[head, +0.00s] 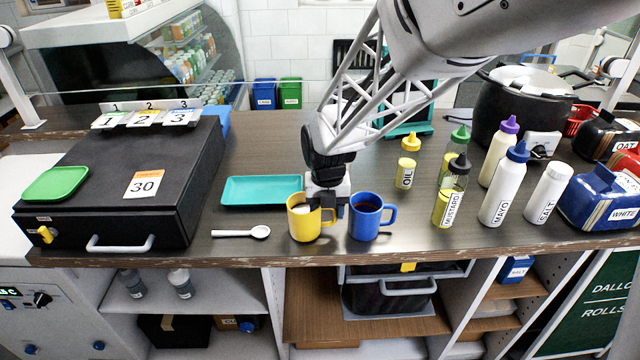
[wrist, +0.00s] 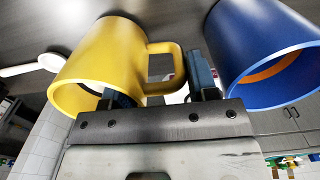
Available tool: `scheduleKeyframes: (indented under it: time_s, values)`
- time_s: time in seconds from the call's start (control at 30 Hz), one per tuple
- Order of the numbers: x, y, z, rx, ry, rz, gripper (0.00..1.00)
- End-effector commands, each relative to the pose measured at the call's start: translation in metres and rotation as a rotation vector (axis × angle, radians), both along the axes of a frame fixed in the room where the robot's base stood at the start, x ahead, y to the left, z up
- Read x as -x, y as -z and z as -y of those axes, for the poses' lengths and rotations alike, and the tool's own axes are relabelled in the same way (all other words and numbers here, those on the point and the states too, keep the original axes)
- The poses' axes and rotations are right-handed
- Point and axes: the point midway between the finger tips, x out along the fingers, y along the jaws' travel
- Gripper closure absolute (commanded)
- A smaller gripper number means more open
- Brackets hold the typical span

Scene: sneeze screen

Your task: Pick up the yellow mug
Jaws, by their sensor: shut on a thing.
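The yellow mug (head: 303,228) stands upright near the counter's front edge, with its handle to the right and something pale inside. My gripper (head: 328,198) is over its right side, pointing down. In the wrist view the yellow mug (wrist: 110,55) lies between the fingers of my gripper (wrist: 160,88). One finger is partly hidden at the mug's opening; the other is just outside the handle, so the jaws are shut on the mug. I see no clear gap between mug and counter. A blue mug (head: 364,226) with dark contents stands close on the right; it also shows in the wrist view (wrist: 262,50).
A white spoon (head: 242,233) lies to the left, and a teal tray (head: 262,190) is behind it. A black box (head: 70,200) fills the left. Several bottles, including mustard (head: 446,205) and mayo (head: 500,195), stand to the right.

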Motion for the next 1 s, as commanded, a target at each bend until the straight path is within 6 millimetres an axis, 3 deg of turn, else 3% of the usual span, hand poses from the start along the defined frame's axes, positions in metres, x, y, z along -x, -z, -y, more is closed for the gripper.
scheduleKeyframes:
  time_s: [0.33, 1.0]
  values:
    - [0.002, -0.033, 0.001, -0.001, 0.000, 0.002, 0.94]
    - [0.094, -0.041, 0.023, -0.001, 0.000, 0.002, 0.94]
